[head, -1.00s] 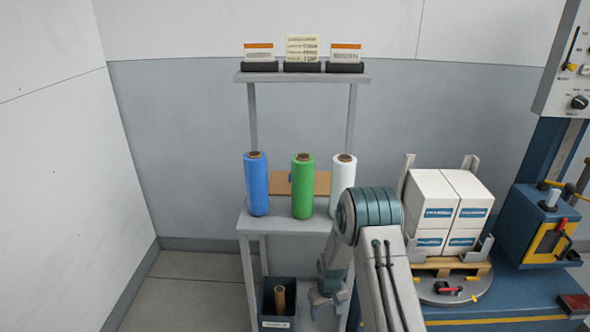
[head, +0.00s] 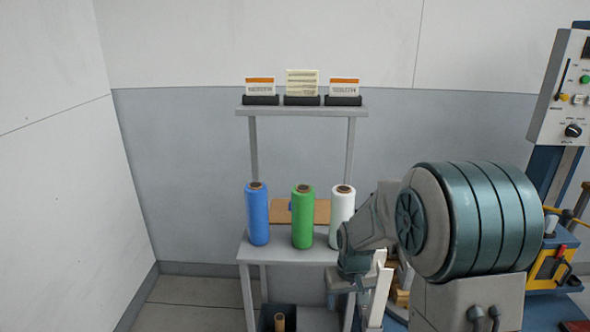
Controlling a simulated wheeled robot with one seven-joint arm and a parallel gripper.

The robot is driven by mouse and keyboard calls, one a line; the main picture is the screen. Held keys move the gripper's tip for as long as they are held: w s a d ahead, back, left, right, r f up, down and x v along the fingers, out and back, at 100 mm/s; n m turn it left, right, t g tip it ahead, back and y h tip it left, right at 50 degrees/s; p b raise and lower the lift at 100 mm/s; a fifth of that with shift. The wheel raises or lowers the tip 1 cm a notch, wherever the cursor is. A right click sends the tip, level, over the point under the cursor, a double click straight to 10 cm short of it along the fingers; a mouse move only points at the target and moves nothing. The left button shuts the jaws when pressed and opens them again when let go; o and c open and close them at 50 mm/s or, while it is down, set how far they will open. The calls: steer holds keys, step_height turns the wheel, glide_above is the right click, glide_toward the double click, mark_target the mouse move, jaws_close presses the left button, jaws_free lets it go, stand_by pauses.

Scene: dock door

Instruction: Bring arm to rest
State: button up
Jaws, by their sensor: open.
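My arm fills the lower right of the head view, with its large ribbed teal joint close to the camera. The forearm reaches left from it, and the wrist end bends down beside the shelf stand. My gripper (head: 343,296) is low at this end, in front of the stand's right side. It is small and partly hidden, looks open, and nothing shows held in it. The white roll (head: 341,217) stands upright on the shelf just behind and above the wrist, its lower right edge close to my arm in the picture.
A blue roll (head: 257,215) and a green roll (head: 302,217) stand left of the white one on the grey shelf (head: 285,253). A dark bin (head: 268,318) sits below. A control panel (head: 570,90) stands at right. My arm hides most of the turntable area. Floor at left is clear.

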steer(key=s+d+r+m+t+p, duration=0.1)
steer(key=s+d+r+m+p, duration=0.1)
steer(key=s+r, duration=1.4)
steer(key=s+p, duration=0.1)
steer(key=s, duration=0.2)
steer(key=shift+s+d+r+t+p, duration=0.2)
steer(key=shift+r+t+p, duration=0.1)
steer(key=shift+r+p, duration=0.1)
steer(key=shift+s, duration=0.4)
steer(key=shift+c, duration=0.3)
